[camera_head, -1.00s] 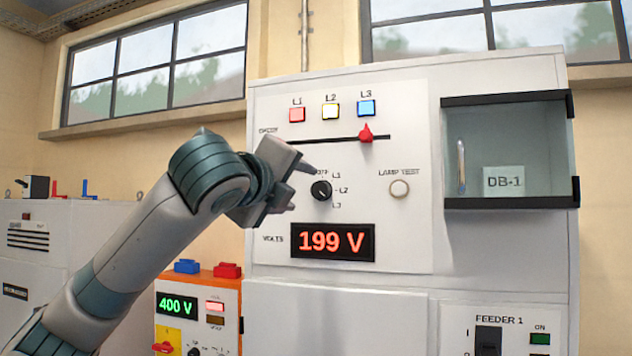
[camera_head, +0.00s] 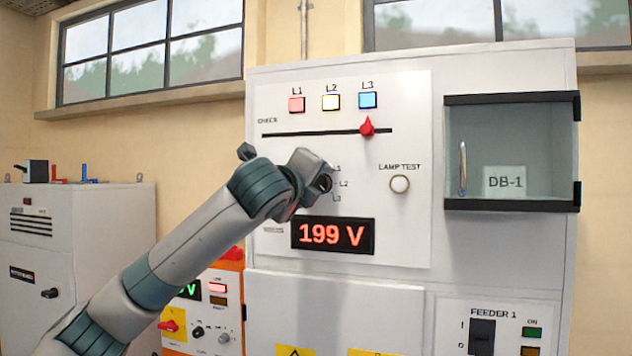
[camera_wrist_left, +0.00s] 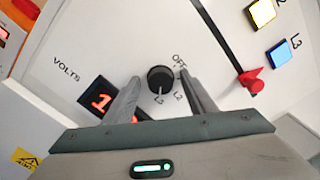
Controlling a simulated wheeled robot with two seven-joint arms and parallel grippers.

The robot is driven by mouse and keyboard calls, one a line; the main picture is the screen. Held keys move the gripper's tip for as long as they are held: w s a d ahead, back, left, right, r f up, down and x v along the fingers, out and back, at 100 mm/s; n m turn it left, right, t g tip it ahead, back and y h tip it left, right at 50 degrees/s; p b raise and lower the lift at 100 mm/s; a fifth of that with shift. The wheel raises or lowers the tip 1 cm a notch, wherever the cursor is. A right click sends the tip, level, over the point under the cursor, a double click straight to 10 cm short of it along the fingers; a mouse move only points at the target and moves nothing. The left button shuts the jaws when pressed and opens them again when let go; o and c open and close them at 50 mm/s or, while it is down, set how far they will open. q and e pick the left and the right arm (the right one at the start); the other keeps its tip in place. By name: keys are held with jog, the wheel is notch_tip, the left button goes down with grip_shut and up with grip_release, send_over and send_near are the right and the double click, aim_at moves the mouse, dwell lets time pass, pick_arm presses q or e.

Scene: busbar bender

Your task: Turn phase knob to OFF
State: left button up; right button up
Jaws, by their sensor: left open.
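The phase knob (camera_head: 323,184) is a round black knob on the white panel, partly hidden by my left gripper (camera_head: 314,178) in the head view. In the left wrist view the knob (camera_wrist_left: 160,78) shows whole, between the two fingers of my left gripper (camera_wrist_left: 160,80). The fingers are spread, with a gap visible on each side of the knob. The knob's pale pointer mark faces down in that view, seemingly toward L3. The OFF label (camera_wrist_left: 180,62) is at the knob's upper right, by the right finger. My right gripper is out of view.
The red voltage display (camera_head: 333,236) reads 199 V below the knob. A slider with a red pointer (camera_head: 367,127) runs above it, under the L1, L2 and L3 lamps. The lamp test button (camera_head: 400,184) is to the right. A glass-fronted box (camera_head: 511,205) projects farther right.

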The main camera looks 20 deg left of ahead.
pick_arm(q)
jog(key=c, duration=1)
jog(key=shift+c, duration=0.2)
